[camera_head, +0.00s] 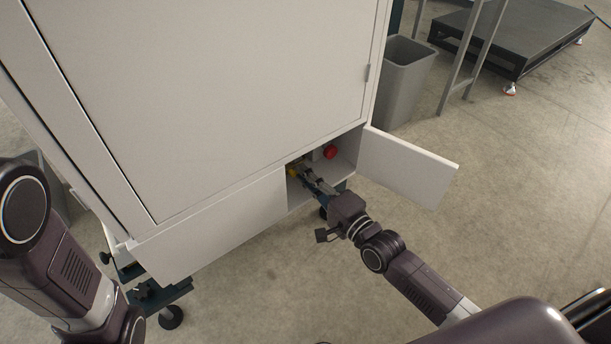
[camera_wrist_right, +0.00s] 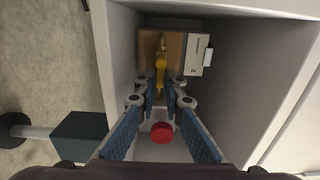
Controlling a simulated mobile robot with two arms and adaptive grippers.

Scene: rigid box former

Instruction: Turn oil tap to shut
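The oil tap has a small yellow handle (camera_wrist_right: 161,62) on a brass-coloured fitting inside the low compartment of the white cabinet. It also shows as a yellow spot in the head view (camera_head: 292,172). My right gripper (camera_wrist_right: 161,80) reaches into the compartment. Its two fingertips stand apart, one on each side of the handle's near end. A narrow gap shows between them, and contact with the handle is not clear. In the head view the right gripper (camera_head: 311,178) enters through the open door. My left arm is at the left edge; its gripper is out of view.
A red round knob (camera_wrist_right: 162,132) sits in the same compartment. A labelled white box (camera_wrist_right: 197,55) is beside the tap. The open cabinet door (camera_head: 408,165) stands out to the right of the opening. A grey bin (camera_head: 402,85) stands behind it. The floor in front is clear.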

